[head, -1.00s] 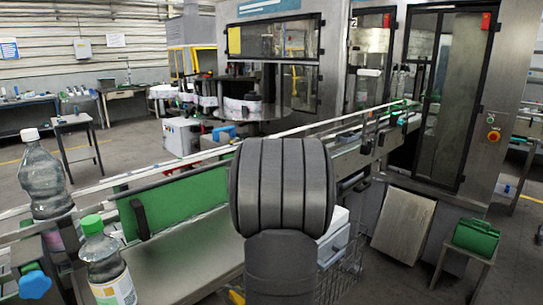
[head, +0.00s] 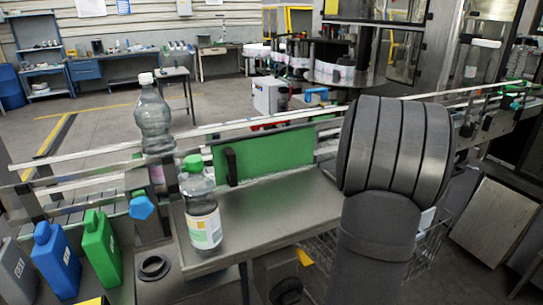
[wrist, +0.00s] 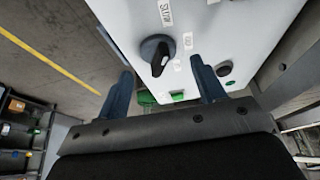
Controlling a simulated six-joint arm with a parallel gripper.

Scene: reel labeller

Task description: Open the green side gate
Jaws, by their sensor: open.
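The green side gate (head: 275,152) is a flat green panel along the conveyor's near side in the head view. A black upright handle (head: 231,166) sits at its left end. The gate appears closed, standing upright along the rail. My gripper (wrist: 164,82) shows only in the wrist view, with two dark blue fingers spread apart and nothing between them. Beyond the fingers is a white control box (wrist: 215,25) with a black rotary knob (wrist: 157,54) and a green button (wrist: 178,96). In the head view my own arm hides the gripper.
A clear bottle with a green cap (head: 202,205) stands on the steel shelf (head: 280,213) before the gate. A taller bottle (head: 153,120) stands behind it. Blue (head: 57,262) and green (head: 103,250) jugs stand lower left. A steel panel (head: 497,222) leans at right.

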